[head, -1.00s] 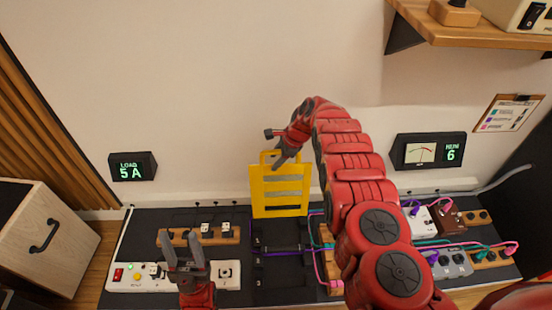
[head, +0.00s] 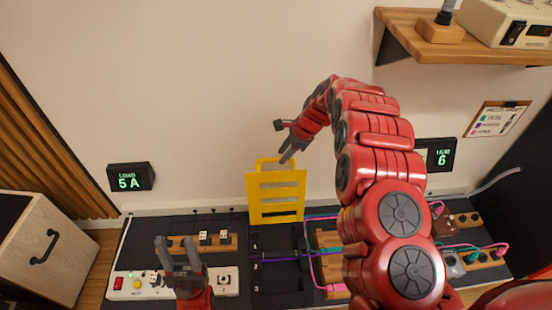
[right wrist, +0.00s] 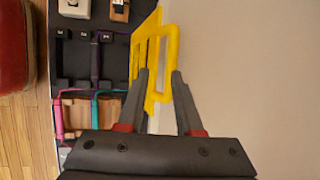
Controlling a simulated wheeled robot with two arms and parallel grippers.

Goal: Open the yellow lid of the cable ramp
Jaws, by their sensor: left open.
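The yellow lid (head: 276,214) of the cable ramp stands upright near the wall in the head view, at the back edge of the black ramp base (head: 276,275). Its slots and top handle are visible. Purple cable lies across the uncovered base. My right gripper (head: 287,157) is beside the lid's upper right edge. In the right wrist view its two fingers (right wrist: 160,74) are apart, with part of the yellow lid's handle (right wrist: 170,48) seen between and beyond them; contact is unclear. My left gripper (head: 179,241) is open and empty above the power strip, left of the ramp.
A white power strip (head: 132,286) and a wooden block with plugs (head: 186,243) lie left of the ramp. Pedals and cables are to the right, partly hidden by my right arm. A wooden shelf (head: 455,50) juts out at upper right.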

